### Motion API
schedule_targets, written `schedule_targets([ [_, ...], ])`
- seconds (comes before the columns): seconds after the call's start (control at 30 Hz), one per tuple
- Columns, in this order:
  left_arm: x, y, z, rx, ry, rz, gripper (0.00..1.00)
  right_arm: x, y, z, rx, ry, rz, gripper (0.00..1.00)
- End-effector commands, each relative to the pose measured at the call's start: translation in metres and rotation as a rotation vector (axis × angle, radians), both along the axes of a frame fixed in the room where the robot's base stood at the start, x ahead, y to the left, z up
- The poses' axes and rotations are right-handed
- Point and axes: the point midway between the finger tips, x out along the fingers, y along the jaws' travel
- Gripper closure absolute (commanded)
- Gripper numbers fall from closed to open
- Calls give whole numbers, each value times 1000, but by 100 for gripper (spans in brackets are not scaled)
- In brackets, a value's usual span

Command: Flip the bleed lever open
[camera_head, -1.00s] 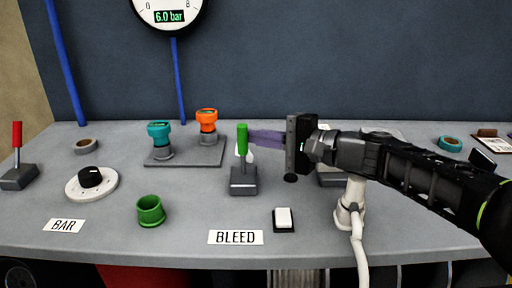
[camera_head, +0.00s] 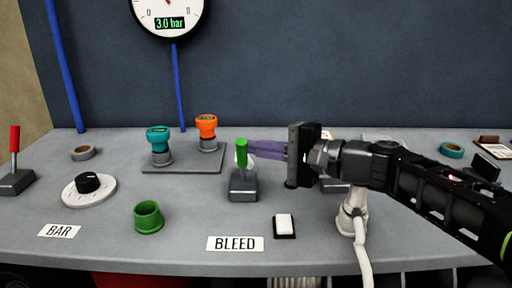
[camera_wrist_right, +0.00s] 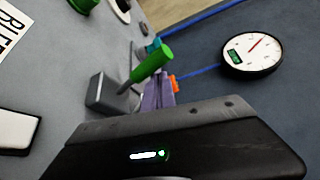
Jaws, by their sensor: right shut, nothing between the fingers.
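The bleed lever, a green handle (camera_head: 242,153) on a grey base (camera_head: 243,187), stands behind the BLEED label (camera_head: 235,243). It leans slightly toward the head camera. It also shows in the right wrist view (camera_wrist_right: 152,63), slanting up from its base. My right gripper (camera_head: 254,150) comes in from the right with its purple fingers shut and empty. The fingertips are right beside and partly behind the green handle; I cannot tell whether they touch. The fingers show in the wrist view (camera_wrist_right: 158,94). The gauge (camera_head: 168,12) reads 3.0 bar. My left gripper is not in view.
A white rocker switch (camera_head: 284,224) sits in front right of the lever. A green cup (camera_head: 148,217), black BAR knob (camera_head: 88,183), red lever (camera_head: 15,140), and teal (camera_head: 158,139) and orange (camera_head: 206,126) valves stand to the left. Bare tabletop lies between them.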

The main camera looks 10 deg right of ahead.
Motion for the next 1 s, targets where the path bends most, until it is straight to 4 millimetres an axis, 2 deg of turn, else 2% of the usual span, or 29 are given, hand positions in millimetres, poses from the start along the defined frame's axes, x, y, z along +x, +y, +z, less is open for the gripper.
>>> schedule_targets([
  [0.17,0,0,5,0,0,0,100,0,0,12,0,-1,0,100],
  [0.63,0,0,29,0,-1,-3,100,0,0,89,-1,-2,0,100],
  [0.8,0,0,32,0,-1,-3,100,0,0,100,-1,-1,0,100],
  [1.0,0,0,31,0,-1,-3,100,0,0,100,0,0,0,100],
])
